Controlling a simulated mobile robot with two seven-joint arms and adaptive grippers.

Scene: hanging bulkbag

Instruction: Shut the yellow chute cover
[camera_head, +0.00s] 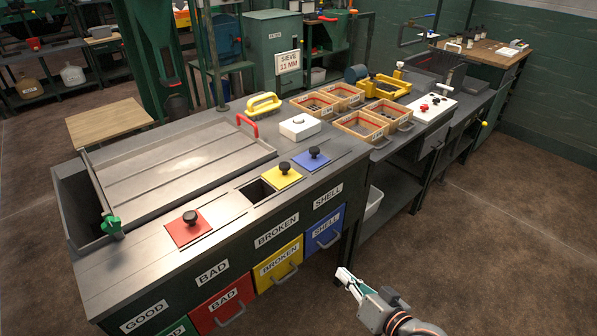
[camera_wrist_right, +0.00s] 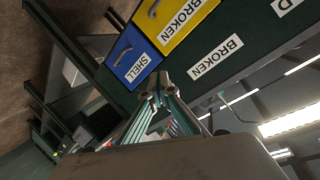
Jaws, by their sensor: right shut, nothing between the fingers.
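The yellow chute cover (camera_head: 281,177) is a square plate with a black knob on the bench top, above the drawers marked BROKEN. It sits to the right of a dark open chute hole (camera_head: 257,191), which is at least partly uncovered. My right gripper (camera_head: 346,278) is shut and empty, low in front of the bench and away from the cover. In the right wrist view its fingertips (camera_wrist_right: 165,82) meet in front of the yellow BROKEN drawer (camera_wrist_right: 180,25) and the blue SHELL drawer (camera_wrist_right: 133,57). The cover does not show there. My left gripper is not in view.
The red cover (camera_head: 187,229) and blue cover (camera_head: 312,159) flank the yellow one. A sorting tray (camera_head: 180,160) with a green-handled bar (camera_head: 112,226) lies behind. A white box (camera_head: 299,127) and yellow-handled brush (camera_head: 264,103) stand beyond. Drawer handles protrude at the front. The floor to the right is clear.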

